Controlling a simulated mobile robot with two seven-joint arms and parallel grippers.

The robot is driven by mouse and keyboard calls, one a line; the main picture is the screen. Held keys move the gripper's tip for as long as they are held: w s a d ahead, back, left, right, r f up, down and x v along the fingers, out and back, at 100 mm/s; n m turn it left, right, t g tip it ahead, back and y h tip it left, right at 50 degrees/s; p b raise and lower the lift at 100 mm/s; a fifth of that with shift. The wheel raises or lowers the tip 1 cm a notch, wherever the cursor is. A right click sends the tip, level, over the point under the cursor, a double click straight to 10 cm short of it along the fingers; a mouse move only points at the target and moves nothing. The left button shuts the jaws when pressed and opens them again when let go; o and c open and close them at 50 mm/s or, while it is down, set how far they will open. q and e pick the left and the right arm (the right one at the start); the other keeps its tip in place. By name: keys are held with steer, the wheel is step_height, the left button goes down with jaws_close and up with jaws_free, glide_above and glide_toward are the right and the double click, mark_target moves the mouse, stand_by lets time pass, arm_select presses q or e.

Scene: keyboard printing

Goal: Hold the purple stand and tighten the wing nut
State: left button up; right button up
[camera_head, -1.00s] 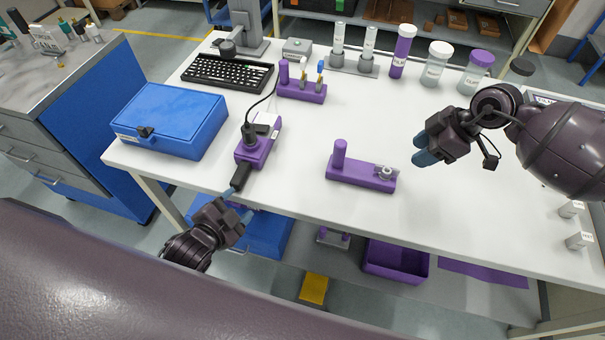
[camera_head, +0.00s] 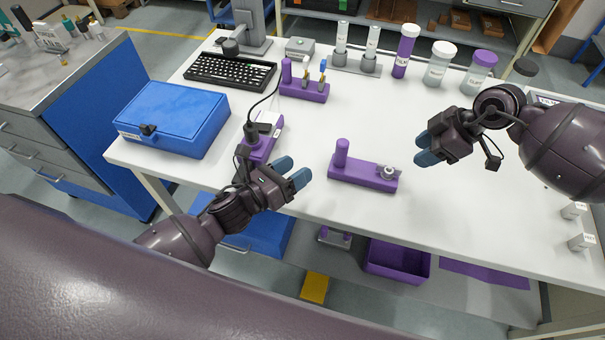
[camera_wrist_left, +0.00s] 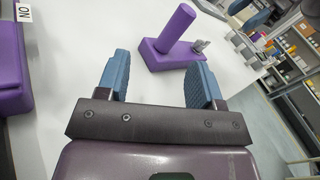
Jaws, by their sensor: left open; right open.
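The purple stand (camera_head: 362,178) lies on the white table, with an upright purple post at its left end and a small metal wing nut (camera_head: 388,172) at its right end. In the left wrist view the stand (camera_wrist_left: 173,52) lies ahead, beyond and between the blue fingertips, with the wing nut (camera_wrist_left: 201,45) at its far end. My left gripper (camera_head: 292,172) is open and empty, to the left of the stand and apart from it. It also shows in the left wrist view (camera_wrist_left: 160,75). My right gripper (camera_head: 424,150) is open and empty, right of the stand and above the table.
A purple power strip (camera_head: 262,148) with a black plug sits behind my left gripper. A blue case (camera_head: 172,115), a keyboard (camera_head: 230,74), another purple stand with tools (camera_head: 305,92) and several jars stand further back. The table around the purple stand (camera_head: 320,210) is clear.

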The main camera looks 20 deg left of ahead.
mark_target(336, 158)
arm_select(q)
steer(key=m, duration=0.1)
steer(key=d+f+m+h, duration=0.1)
steer(key=m, duration=0.2)
steer(key=shift+w+d+f+m+g, duration=0.1)
steer(key=shift+d+f+m+g, duration=0.05)
steer(key=shift+d+m+g, duration=0.2)
steer(key=shift+w+d+m+h, duration=0.15)
steer(key=shift+d+m+h, duration=0.15)
steer(key=shift+m+h, duration=0.1)
steer(key=x, duration=1)
steer(key=shift+w+d+f, duration=0.15)
steer(key=shift+d+f, duration=0.05)
steer(key=shift+d, duration=0.05)
jaws_close()
stand_by(1.6)
